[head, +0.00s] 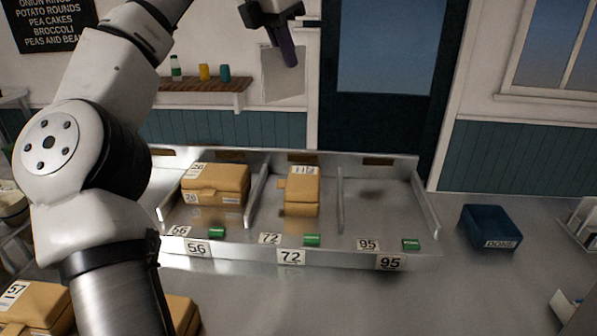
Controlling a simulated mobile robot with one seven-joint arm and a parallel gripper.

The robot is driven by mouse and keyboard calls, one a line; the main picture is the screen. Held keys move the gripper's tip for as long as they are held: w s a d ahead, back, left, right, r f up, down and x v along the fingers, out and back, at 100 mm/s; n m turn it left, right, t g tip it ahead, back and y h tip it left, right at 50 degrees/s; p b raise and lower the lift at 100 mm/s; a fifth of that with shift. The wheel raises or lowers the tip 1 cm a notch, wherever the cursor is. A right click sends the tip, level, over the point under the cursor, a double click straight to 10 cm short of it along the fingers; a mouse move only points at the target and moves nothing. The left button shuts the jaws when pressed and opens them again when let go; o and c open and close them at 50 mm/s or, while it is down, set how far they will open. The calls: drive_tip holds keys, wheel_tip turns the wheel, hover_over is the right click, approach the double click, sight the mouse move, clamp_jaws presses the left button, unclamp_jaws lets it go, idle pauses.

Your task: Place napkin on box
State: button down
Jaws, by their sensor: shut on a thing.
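My gripper (287,52) is high at the top centre, partly cut off by the picture's edge. It is shut on a pale square napkin (283,86), which hangs down in front of the wall. A tan box (215,184) with a number label sits in the left compartment, marked 56. Another tan box (301,193), labelled 112, sits in the middle compartment, marked 72. The napkin is well above both boxes and apart from them. Two more tan boxes stand at the lower left, one labelled 57 (38,308), the other (182,313) partly hidden by my arm.
The metal tray (340,258) has dividers and small green blocks (312,240) along its front. Its right compartment, marked 95, holds no box. A blue bin (490,228) labelled DONE stands to the right. A wooden shelf (195,86) with a bottle and two cups is on the wall.

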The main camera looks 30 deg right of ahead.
sight(264, 103)
wheel_tip(264, 103, down, 20)
drive_tip(key=shift+r+b, duration=0.1)
drive_tip(key=shift+b, duration=0.45)
drive_tip(key=shift+f, duration=0.2)
drive_tip(key=c, duration=1.6)
unclamp_jaws()
drive_tip(key=shift+r, duration=0.1)
drive_tip(key=b+v, duration=0.1)
drive_tip(key=v, duration=1.1)
drive_tip(key=shift+r, duration=0.15)
